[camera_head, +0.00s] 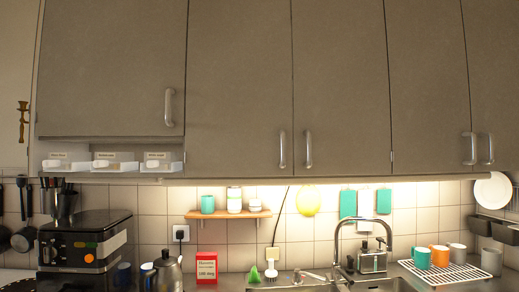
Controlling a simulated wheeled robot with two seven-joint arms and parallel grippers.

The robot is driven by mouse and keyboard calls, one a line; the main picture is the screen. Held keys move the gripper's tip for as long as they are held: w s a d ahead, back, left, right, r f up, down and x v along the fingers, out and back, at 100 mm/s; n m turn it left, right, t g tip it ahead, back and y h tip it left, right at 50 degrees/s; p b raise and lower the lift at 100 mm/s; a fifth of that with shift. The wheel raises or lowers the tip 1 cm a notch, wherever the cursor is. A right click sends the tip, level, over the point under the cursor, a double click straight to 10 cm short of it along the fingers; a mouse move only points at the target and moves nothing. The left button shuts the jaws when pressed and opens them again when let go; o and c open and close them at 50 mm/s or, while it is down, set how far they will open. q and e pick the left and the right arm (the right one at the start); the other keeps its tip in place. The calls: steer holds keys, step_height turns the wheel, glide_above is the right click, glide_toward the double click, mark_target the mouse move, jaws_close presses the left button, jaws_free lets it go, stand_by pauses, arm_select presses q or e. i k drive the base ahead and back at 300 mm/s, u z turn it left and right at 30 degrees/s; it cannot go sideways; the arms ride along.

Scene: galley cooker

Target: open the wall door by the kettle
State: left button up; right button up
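The metal kettle (168,272) stands at the bottom of the view, left of the red box. Above it is the leftmost wall door (105,65), grey-brown and shut, with a pale vertical bar handle (169,107) near its lower right corner. The neighbouring wall door (238,85) to its right is also shut, with its handle (282,148) at its lower right. Neither gripper is in view, and nothing touches the doors or handles.
Small clear drawers (116,162) sit under the leftmost door. A black coffee machine (84,240) stands left of the kettle, and a red box (206,267) right of it. A wooden shelf (228,214) holds cups. A sink tap (340,245) and dish rack (450,273) are to the right.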

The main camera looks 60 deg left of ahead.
mark_target(239, 122)
steer(key=u, duration=0.9)
steer(key=i, duration=0.85)
steer(key=u, duration=0.8)
